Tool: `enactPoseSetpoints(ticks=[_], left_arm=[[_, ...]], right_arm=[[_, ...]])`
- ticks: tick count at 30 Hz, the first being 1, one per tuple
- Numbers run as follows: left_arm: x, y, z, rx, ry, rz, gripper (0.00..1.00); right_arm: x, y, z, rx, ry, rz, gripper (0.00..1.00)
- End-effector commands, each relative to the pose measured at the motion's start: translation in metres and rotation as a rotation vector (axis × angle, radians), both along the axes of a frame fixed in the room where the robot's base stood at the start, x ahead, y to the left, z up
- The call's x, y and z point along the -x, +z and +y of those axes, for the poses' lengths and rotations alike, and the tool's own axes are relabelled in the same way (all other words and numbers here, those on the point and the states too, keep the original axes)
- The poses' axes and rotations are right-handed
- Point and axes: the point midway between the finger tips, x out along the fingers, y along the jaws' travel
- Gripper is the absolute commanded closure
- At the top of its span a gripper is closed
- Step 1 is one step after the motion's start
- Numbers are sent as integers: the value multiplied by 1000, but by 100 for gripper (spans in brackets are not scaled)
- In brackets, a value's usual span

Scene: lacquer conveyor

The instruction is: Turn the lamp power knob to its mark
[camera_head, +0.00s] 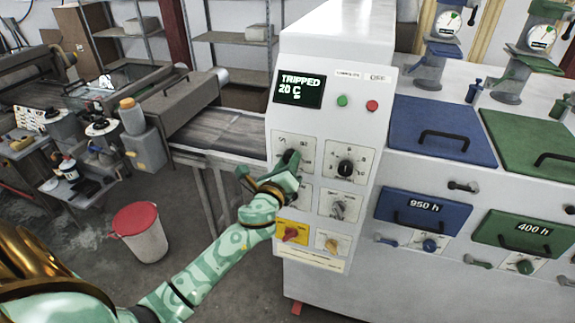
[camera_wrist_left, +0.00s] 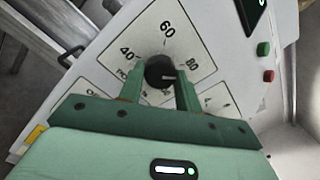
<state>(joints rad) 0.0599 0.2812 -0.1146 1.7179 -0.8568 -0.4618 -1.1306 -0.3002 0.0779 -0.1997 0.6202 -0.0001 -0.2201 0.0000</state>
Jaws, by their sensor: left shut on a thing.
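The lamp power knob (camera_wrist_left: 158,69) is a dark round knob on a pale dial plate (camera_wrist_left: 200,45) marked 40, 60 and 80 in the left wrist view. A light pointer line on the knob faces right, roughly toward the 80 side; its exact reading is unclear. My left gripper (camera_wrist_left: 160,88) is shut on the knob, one finger on each side. In the head view my left gripper (camera_head: 288,163) is at the upper left dial of the white control cabinet (camera_head: 330,55) and hides most of that knob. My right gripper is out of view.
The display (camera_head: 299,88) reads TRIPPED 20 C. A second black knob (camera_head: 346,168) sits just right of my gripper. Below are a grey knob (camera_head: 338,210) and a red switch on yellow (camera_head: 291,234). Green (camera_head: 342,100) and red (camera_head: 372,105) buttons are above.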

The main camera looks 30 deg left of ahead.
Motion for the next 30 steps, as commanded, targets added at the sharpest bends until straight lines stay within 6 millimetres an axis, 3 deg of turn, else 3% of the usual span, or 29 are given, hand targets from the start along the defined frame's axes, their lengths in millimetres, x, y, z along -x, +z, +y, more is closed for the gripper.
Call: enactPoseSetpoints(ticks=[15, 30], left_arm=[[0, -1, -1, 477, 1, -112, 89], [0, 1, -2, 939, 2, -223, 89]], right_arm=[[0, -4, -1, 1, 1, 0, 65], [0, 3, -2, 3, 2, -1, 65]])
